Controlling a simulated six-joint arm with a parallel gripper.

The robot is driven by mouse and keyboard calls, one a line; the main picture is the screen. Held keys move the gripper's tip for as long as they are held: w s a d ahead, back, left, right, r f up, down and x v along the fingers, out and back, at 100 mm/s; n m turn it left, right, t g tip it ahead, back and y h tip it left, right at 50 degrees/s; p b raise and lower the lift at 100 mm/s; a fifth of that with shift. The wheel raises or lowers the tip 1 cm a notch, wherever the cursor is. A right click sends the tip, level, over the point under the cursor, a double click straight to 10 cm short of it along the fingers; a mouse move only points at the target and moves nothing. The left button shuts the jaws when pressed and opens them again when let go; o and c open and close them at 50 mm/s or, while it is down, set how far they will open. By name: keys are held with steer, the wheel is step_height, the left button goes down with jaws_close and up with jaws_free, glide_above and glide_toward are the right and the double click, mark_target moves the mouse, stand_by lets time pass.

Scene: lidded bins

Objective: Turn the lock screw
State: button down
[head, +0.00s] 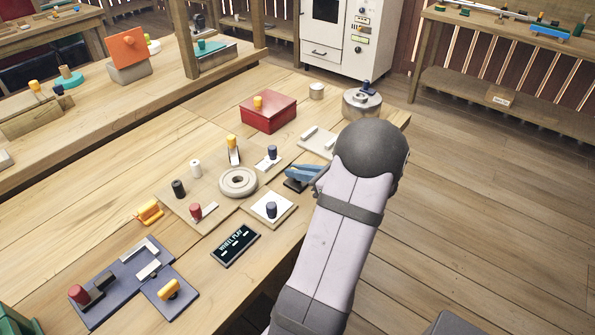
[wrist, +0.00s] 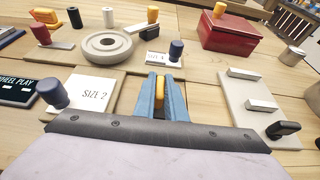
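My gripper (head: 299,172) has blue fingers and is low over the right part of the workbench. In the wrist view my gripper (wrist: 161,80) points away from the camera with its fingers close together. A narrow yellow-orange handle (wrist: 160,92) stands between the fingers. It nearly fills the gap, and I cannot tell whether both fingers press on it. In the head view the arm and fingers hide this handle; a dark base (head: 294,185) shows below the fingers. No part is labelled as the lock screw.
A SIZE 2 plate (wrist: 95,92) with a dark blue knob lies left of the fingers. A pale board (wrist: 262,115) with raised bars lies right. Beyond are a grey ring (head: 238,182) and a red box (head: 269,112). A WHEEL PLAY sign (head: 235,246) lies nearer.

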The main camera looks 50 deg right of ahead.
steer(key=shift+r, duration=0.1)
stand_by(0.3)
steer(key=shift+n+y+p, duration=0.7)
steer(key=shift+y, duration=0.1)
steer(key=n+g+y+p, duration=0.1)
steer(key=n+y, duration=0.2)
steer(key=n+g+y, duration=0.1)
steer(key=n+y, duration=0.2)
steer(key=shift+g, duration=0.4)
steer(key=shift+n+g+y, duration=0.4)
steer(key=shift+n+y, duration=0.2)
steer(key=shift+y, duration=0.2)
steer(key=shift+n+g+y, duration=0.3)
steer(key=c, duration=1.8)
jaws_free()
